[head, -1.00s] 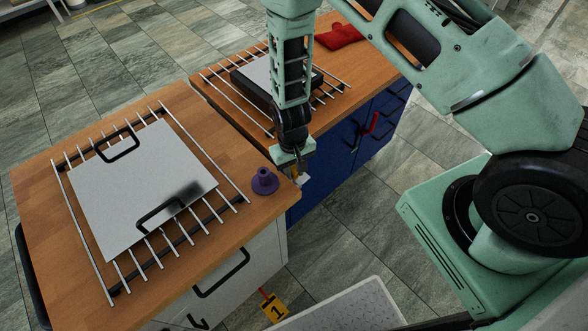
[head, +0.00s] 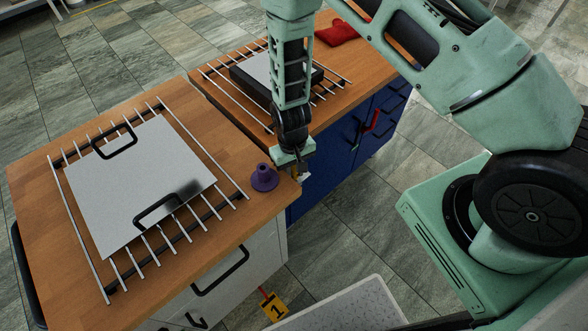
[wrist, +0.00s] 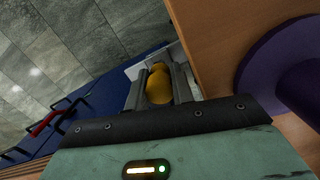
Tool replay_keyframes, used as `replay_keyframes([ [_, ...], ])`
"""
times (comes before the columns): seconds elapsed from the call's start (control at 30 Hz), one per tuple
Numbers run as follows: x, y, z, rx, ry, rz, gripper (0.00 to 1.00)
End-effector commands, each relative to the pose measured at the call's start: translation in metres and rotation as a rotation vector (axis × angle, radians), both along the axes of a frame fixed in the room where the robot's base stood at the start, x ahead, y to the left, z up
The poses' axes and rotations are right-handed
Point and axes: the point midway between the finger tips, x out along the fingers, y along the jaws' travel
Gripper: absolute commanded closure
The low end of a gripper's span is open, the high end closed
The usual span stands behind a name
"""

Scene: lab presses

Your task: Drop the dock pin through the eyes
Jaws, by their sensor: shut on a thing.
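My gripper (wrist: 158,84) is shut on a rounded yellow-orange thing, likely the head of the dock pin (wrist: 158,86), in the wrist view. The pin's shank is hidden below its head. In the head view my gripper (head: 302,173) hangs beside the front right corner of the near wooden-topped bench, by the gap to the blue bench. A pale grey surface (wrist: 192,84) lies just beyond the fingers in the wrist view, against the bench edge. I cannot make out the eyes, nor whether the pin is in them.
A purple flared piece (head: 264,178) stands on the near bench (head: 35,200), close left of my gripper. A metal plate (head: 150,185) with black handles lies on a rack there. A yellow tag "1" (head: 273,307) hangs below.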

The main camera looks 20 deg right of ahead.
Motion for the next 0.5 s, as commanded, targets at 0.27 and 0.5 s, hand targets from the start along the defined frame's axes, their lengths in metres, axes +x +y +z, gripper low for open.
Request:
replay_keyframes([
  [0.27,0.000,0.000,-0.008,0.000,0.000,0.000,1.00],
  [0.5,0.000,0.000,-0.014,0.000,0.000,0.000,1.00],
])
